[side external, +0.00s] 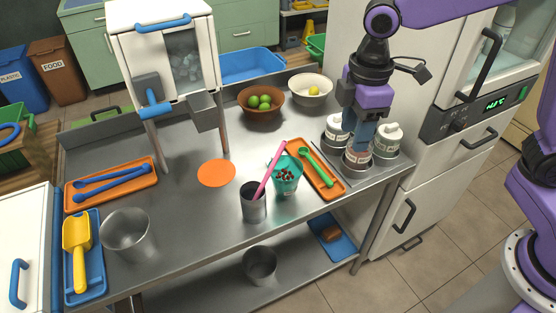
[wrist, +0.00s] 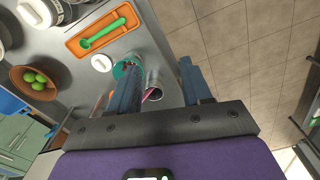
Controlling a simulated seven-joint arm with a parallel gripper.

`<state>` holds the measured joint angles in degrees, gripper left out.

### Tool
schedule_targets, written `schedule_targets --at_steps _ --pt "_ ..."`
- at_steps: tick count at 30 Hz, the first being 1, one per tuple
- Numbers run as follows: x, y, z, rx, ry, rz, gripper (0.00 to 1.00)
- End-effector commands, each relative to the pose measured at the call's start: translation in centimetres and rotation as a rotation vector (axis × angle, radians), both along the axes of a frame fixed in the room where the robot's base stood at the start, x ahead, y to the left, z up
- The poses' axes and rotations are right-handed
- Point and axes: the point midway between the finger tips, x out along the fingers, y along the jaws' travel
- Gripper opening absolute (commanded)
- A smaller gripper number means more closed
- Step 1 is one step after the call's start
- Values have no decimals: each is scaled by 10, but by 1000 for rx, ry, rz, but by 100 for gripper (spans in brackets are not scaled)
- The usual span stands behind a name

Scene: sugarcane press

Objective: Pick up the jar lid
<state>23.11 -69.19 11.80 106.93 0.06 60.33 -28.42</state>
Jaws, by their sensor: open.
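Several jars with pale labels stand at the right end of the steel table. In the side external view, the right jar (side external: 387,141) and the back-left jar (side external: 336,132) show white tops, which look like lids with raised handles. The top of the front jar (side external: 357,163) is hidden behind my fingers. A white jar top (wrist: 34,12) also shows at the upper left of the wrist view. My gripper (side external: 359,148) is open and points down, lining up with the front jar in the side view; its height above it is unclear. The wrist view shows nothing held between my fingers (wrist: 158,75).
An orange tray (side external: 301,145) with a green spoon, a teal cup (side external: 286,187) and a metal cup (side external: 253,208) with a pink stick stand left of the jars. Bowls (side external: 261,110) are behind. A white cabinet (side external: 365,60) rises behind the jars.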

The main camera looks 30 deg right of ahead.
Motion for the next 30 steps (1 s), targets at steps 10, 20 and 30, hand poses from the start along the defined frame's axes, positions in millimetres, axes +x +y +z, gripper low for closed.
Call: schedule_targets --at_steps 10,20,30 --pt "115 43 -20 -9 4 111 49" --pt "204 51 -55 -13 10 216 49" --pt "240 42 -77 -15 10 271 49"
